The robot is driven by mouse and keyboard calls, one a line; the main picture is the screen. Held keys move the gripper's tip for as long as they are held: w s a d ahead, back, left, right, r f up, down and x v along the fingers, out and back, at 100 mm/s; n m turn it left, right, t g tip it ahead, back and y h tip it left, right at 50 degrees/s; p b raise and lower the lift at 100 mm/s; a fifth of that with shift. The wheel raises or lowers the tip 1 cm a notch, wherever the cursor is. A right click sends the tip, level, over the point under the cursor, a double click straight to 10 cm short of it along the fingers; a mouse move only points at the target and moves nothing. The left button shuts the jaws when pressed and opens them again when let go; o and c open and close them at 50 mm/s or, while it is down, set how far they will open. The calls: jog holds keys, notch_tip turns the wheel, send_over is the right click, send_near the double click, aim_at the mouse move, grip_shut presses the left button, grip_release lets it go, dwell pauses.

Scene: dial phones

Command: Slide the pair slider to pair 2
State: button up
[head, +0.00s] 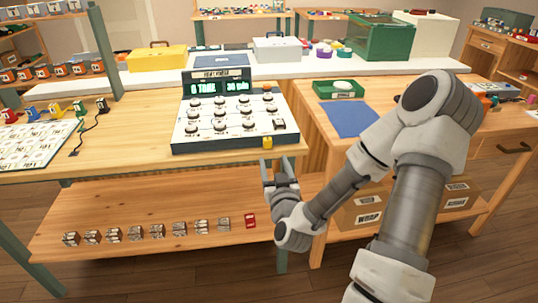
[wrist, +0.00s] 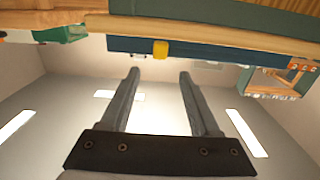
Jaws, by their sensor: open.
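A test unit (head: 228,112) with a white top panel of dark knobs and a green-lit display stands on the wooden bench. A small yellow tab (head: 267,142), which looks like the pair slider, sits at the right end of its dark front face. My gripper (head: 279,164) is open and empty, below and just in front of the bench edge near the yellow tab. In the wrist view the yellow tab (wrist: 160,49) lies just beyond the open fingertips (wrist: 159,73), centred between them, apart from them. The slider's pair labels are too small to read.
The bench edge (head: 230,158) runs close to my gripper. A lower shelf (head: 150,205) holds a row of small parts and a red one (head: 250,221). A right-hand bench carries a blue mat (head: 350,119) and green tray (head: 340,90). A black cable (head: 92,130) lies left.

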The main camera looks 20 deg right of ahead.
aim_at(268, 143)
jog(key=x, duration=0.8)
jog(key=shift+w+d, duration=0.1)
jog(key=shift+w, duration=0.3)
jog(key=shift+f, duration=0.1)
grip_shut()
dwell(0.9)
